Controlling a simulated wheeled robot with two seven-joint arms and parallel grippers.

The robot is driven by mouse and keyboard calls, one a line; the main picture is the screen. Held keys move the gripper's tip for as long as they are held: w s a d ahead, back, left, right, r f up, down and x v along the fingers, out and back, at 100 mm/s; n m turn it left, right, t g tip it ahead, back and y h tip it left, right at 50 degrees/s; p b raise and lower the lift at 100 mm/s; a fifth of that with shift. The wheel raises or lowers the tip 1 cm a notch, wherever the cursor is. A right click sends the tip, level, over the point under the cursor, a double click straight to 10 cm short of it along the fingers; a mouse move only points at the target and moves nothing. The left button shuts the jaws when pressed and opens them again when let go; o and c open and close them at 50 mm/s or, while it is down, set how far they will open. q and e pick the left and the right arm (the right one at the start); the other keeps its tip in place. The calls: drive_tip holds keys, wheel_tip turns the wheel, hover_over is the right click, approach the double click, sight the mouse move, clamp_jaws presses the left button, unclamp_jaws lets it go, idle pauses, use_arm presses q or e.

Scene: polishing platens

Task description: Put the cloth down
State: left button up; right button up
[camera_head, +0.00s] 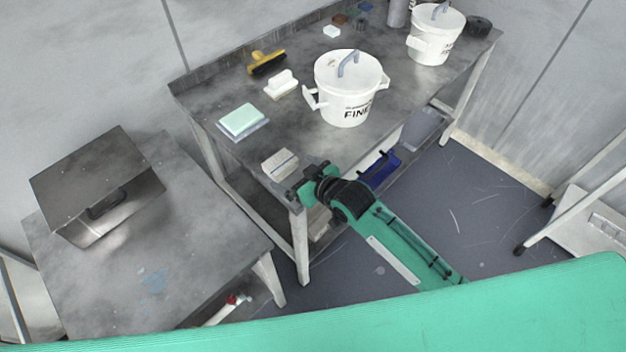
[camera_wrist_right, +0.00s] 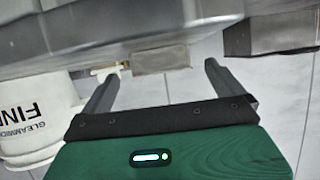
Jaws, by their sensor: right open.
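A small pale, block-like folded piece (camera_head: 280,163), which looks like the cloth, lies at the front corner of the grey table (camera_head: 225,95). My right gripper (camera_head: 298,190) is just in front of it, at the table's edge. In the right wrist view the right gripper (camera_wrist_right: 161,75) is open, with nothing between its fingers. The pale piece (camera_wrist_right: 160,60) shows beyond the fingertips, roughly centred between them and apart from them. My left gripper is not in view.
A white bucket marked FINE (camera_head: 347,90) stands mid-table, with another white bucket (camera_head: 435,38) behind. A green pad (camera_head: 241,119), a white block (camera_head: 281,85) and a yellow brush (camera_head: 266,63) lie on the left. A lower bench (camera_head: 150,240) at left carries a metal box (camera_head: 95,185).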

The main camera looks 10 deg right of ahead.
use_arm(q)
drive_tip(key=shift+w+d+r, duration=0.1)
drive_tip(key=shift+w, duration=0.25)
use_arm(e)
drive_tip(key=v, duration=0.8)
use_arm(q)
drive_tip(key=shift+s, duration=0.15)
